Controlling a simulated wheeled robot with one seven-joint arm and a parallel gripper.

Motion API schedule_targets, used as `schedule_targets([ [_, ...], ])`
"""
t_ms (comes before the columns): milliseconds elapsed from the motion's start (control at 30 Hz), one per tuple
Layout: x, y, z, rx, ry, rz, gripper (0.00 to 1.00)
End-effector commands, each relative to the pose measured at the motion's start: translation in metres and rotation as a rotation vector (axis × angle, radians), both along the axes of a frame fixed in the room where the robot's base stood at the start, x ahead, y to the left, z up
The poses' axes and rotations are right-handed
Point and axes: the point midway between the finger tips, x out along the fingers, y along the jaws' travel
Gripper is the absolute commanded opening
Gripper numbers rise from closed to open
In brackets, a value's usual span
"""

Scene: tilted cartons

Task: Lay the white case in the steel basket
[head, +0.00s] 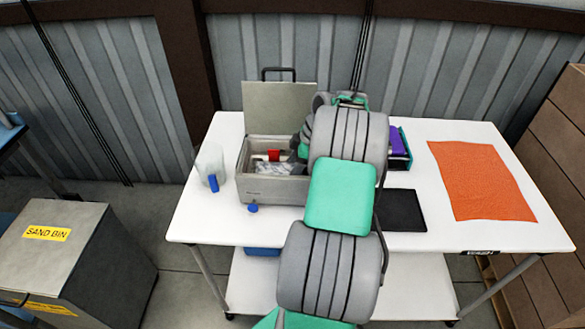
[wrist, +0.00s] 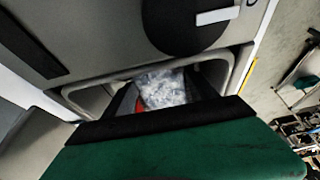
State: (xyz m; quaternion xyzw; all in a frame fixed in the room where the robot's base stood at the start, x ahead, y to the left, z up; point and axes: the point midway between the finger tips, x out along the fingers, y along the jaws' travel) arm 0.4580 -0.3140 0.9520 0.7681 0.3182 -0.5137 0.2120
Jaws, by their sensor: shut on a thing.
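My gripper (head: 299,153) reaches into the right side of an open grey lidded box (head: 270,190) on the table. In the wrist view, dark fingers of my gripper (wrist: 165,100) stand inside the box opening, with a crumpled, shiny whitish packet (wrist: 165,86) between or just beyond them. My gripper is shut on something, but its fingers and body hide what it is. Something red (head: 274,155) also lies in the box. I cannot make out a white case or a steel basket for certain.
The box's raised lid (head: 280,108) stands behind the opening. A clear jug (head: 211,165) and a blue cap (head: 252,208) are at left. A purple item (head: 399,143), black mat (head: 403,211) and orange cloth (head: 482,180) are at right. Bare white tabletop (head: 460,235) lies in front.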

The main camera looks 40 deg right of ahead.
Motion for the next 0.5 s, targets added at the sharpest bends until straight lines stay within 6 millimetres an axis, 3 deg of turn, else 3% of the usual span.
schedule_targets([
  [133, 0.0, 0.0, 0.0, 0.0, 0.0, 0.0, 0.28],
  [167, 0.0, 0.0, 0.0, 0.0, 0.0, 0.0, 0.68],
  [500, -0.0001, 0.0002, -0.0001, 0.001, 0.001, 0.0, 0.92],
])
